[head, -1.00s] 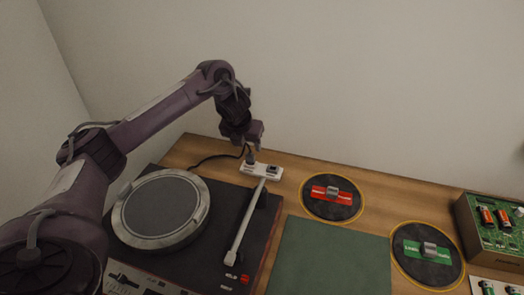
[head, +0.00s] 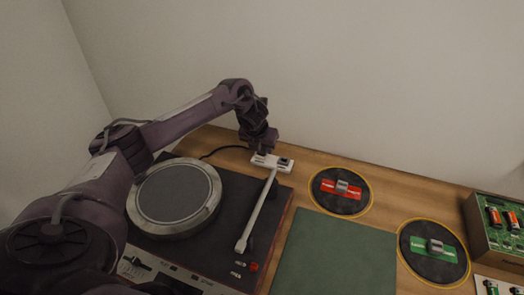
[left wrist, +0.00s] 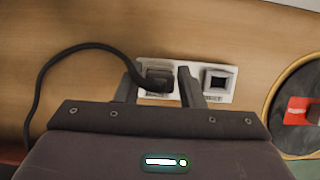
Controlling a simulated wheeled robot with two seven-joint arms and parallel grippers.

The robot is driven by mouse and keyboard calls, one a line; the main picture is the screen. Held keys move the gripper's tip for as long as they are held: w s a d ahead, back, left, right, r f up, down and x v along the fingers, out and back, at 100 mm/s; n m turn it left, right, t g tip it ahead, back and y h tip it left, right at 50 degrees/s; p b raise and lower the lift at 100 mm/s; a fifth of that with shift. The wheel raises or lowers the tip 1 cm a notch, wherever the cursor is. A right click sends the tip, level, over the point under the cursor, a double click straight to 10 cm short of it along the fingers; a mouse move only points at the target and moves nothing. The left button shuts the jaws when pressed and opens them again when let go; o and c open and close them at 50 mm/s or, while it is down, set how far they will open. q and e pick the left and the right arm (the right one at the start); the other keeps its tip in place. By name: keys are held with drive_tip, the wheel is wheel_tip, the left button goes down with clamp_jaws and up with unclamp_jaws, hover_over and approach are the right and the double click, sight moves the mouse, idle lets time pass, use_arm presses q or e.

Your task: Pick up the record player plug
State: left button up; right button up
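The black record player plug (left wrist: 158,80) sits in the left socket of a white power strip (left wrist: 218,96) in the left wrist view. Its black cable curves away to the left. My left gripper (left wrist: 160,88) is open, with one finger on each side of the plug; small gaps seem to show between plug and fingers. In the head view my left gripper (head: 261,149) points down over the left end of the power strip (head: 286,164) and hides the plug. The record player (head: 228,225) stands in front of the strip. My right gripper is not in view.
Two black discs lie to the right, one with a red label (head: 341,187) and one with a green label (head: 431,248). A green mat (head: 335,255) lies in front of them. A box with a green board (head: 500,220) stands at the far right. The wall rises behind.

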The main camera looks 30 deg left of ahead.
use_arm(q)
drive_tip(key=c, duration=0.6)
drive_tip(key=shift+o, duration=0.2)
drive_tip(key=shift+r, duration=0.1)
